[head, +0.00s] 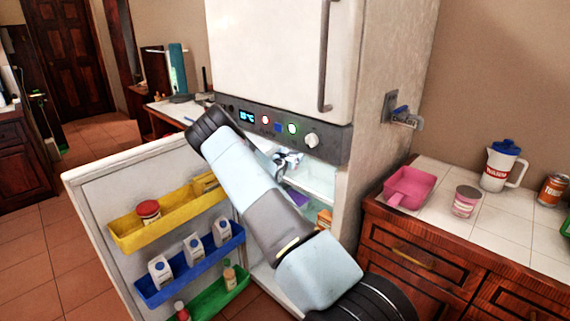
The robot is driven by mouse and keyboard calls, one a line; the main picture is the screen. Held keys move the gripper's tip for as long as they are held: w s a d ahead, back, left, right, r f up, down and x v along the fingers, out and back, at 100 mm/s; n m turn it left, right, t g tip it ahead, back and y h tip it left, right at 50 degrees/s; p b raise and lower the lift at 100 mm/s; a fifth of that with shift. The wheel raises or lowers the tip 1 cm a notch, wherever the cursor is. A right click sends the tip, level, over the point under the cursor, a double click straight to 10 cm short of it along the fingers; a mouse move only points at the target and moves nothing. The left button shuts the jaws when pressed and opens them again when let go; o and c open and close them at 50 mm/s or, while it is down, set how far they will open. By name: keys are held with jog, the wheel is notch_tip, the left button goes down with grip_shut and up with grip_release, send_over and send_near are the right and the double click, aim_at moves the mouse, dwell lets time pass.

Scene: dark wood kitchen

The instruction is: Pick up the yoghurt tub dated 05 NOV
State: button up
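No date 05 NOV is readable anywhere. A small pink-and-white tub with a grey lid (466,200) stands upright on the tiled counter at the right; its print is too small to read, so I cannot tell if it is a yoghurt tub. My arm reaches across the open lower fridge compartment. My gripper (289,159) seems to be at the compartment's upper opening, below the control panel, well left of that tub. It is small and partly hidden by my arm; I cannot tell whether its fingers are open or hold anything.
The lower fridge door (85,190) stands open to the left; its yellow, blue and green bins hold a red-lidded jar (148,211), cartons and bottles. A purple item (297,197) and an orange box (325,219) show inside. The counter holds a pink scoop (409,187), jug (499,166) and can (551,190).

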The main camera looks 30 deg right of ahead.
jog(key=c, duration=0.9)
jog(key=shift+c, duration=0.2)
jog(key=shift+r, duration=0.15)
